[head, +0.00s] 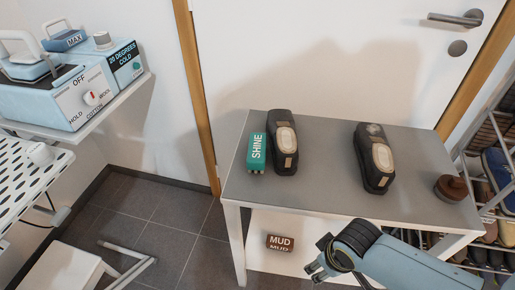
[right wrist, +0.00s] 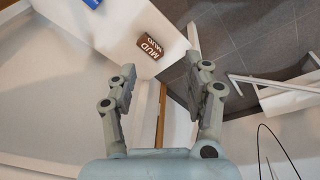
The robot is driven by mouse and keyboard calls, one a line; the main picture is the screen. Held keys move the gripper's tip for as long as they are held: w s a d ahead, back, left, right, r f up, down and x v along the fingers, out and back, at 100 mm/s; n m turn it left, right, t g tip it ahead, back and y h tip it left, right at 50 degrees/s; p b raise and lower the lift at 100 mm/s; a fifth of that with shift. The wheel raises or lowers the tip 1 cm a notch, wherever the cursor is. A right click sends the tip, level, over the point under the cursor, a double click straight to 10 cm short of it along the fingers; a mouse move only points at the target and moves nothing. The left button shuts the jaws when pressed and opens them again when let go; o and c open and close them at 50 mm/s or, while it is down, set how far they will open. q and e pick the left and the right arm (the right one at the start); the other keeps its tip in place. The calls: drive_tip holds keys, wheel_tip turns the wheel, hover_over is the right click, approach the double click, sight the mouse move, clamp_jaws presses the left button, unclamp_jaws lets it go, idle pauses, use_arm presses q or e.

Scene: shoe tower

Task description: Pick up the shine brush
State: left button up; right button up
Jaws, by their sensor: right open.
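The shine brush (head: 257,152) is a teal block with white "SHINE" lettering. It lies on the grey table top (head: 325,195) near its left end, just left of a dark shoe. My right gripper (head: 316,272) is in front of the table, low at the bottom of the head view, well apart from the brush. In the right wrist view the right gripper (right wrist: 165,88) has its two fingers spread with nothing between them. The shine brush does not show in the right wrist view. My left gripper is not in view.
Two dark shoes (head: 284,145) (head: 376,160) stand on the table. A brown round item (head: 451,188) sits at its right end. A brown "MUD" brush (head: 280,243) lies on the lower shelf, also in the right wrist view (right wrist: 150,46). A shoe rack (head: 495,190) stands right.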

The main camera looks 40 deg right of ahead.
sight(257, 147)
drive_tip(key=w+a+r+t, duration=0.1)
drive_tip(key=w+r, duration=0.2)
drive_tip(key=r, duration=0.5)
drive_tip(key=w+r, duration=0.4)
drive_tip(key=r, duration=0.5)
drive_tip(key=w+m, duration=0.1)
drive_tip(key=w, duration=0.1)
drive_tip(key=w+r+m, duration=0.1)
drive_tip(key=w, duration=0.2)
drive_tip(key=w+r+m+h+p, duration=0.1)
drive_tip(key=w, duration=0.2)
drive_tip(key=shift+w+m, duration=0.1)
drive_tip(key=shift+m, duration=0.3)
drive_tip(key=w+r+m, duration=0.1)
drive_tip(key=w+r, duration=0.1)
drive_tip(key=w, duration=0.1)
drive_tip(key=w+r+m, duration=0.1)
drive_tip(key=w, duration=0.2)
drive_tip(key=w+r+m, duration=0.2)
drive_tip(key=w, duration=0.1)
drive_tip(key=shift+w+a+r+h+p, duration=0.3)
drive_tip(key=shift+a+r+h, duration=0.05)
drive_tip(key=shift+h, duration=0.05)
drive_tip(key=shift+w, duration=0.35)
drive_tip(key=b+x, duration=0.2)
drive_tip(key=x, duration=0.8)
drive_tip(key=shift+w+d, duration=0.1)
drive_tip(key=shift+f, duration=0.1)
drive_tip(key=shift+f, duration=0.25)
